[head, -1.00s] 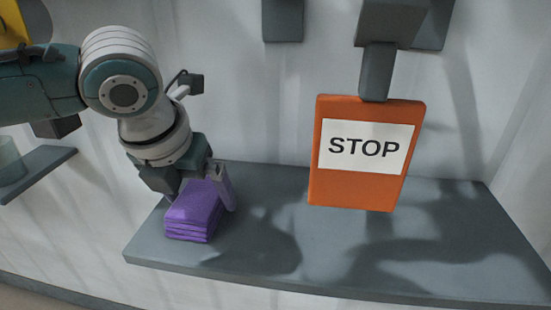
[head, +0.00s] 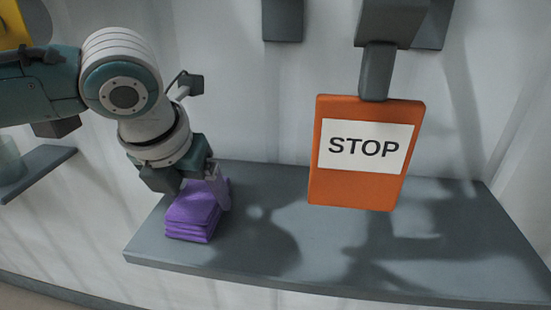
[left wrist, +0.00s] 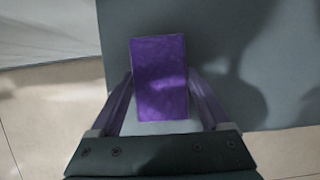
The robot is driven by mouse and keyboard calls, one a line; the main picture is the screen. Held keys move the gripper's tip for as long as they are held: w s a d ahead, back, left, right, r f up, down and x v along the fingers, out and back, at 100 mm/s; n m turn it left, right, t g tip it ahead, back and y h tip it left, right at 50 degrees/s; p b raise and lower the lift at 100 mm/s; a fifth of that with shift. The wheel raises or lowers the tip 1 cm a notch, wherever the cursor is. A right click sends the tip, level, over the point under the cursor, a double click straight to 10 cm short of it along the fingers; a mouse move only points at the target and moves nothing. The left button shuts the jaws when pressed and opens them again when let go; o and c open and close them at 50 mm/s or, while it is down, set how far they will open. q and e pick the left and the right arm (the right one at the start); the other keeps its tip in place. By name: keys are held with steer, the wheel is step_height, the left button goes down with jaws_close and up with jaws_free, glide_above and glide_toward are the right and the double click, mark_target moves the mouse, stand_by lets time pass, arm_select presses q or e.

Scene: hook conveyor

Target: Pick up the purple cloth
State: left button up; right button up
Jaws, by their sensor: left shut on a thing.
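The purple cloth (head: 193,214) is a folded, layered stack at the left end of the grey shelf in the head view. It also shows in the left wrist view (left wrist: 160,78), between the two fingers. My left gripper (head: 205,193) reaches down over the cloth from the upper left. Its fingers are shut on the cloth, one on each side. The left gripper also shows in the left wrist view (left wrist: 160,105). My right gripper is not in view.
The grey shelf (head: 330,265) has free room to the right of the cloth, with shadows on it. An orange STOP sign (head: 358,185) hangs above the shelf from a grey bracket. A smaller grey shelf (head: 45,170) with a clear container (head: 10,160) is at the far left.

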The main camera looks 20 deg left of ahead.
mark_target(198, 196)
arm_select(q)
steer(key=shift+r+b, duration=0.1)
steer(key=shift+b, duration=0.2)
step_height(198, 196, up, 20)
steer(key=p, duration=0.3)
steer(key=shift+r, duration=0.15)
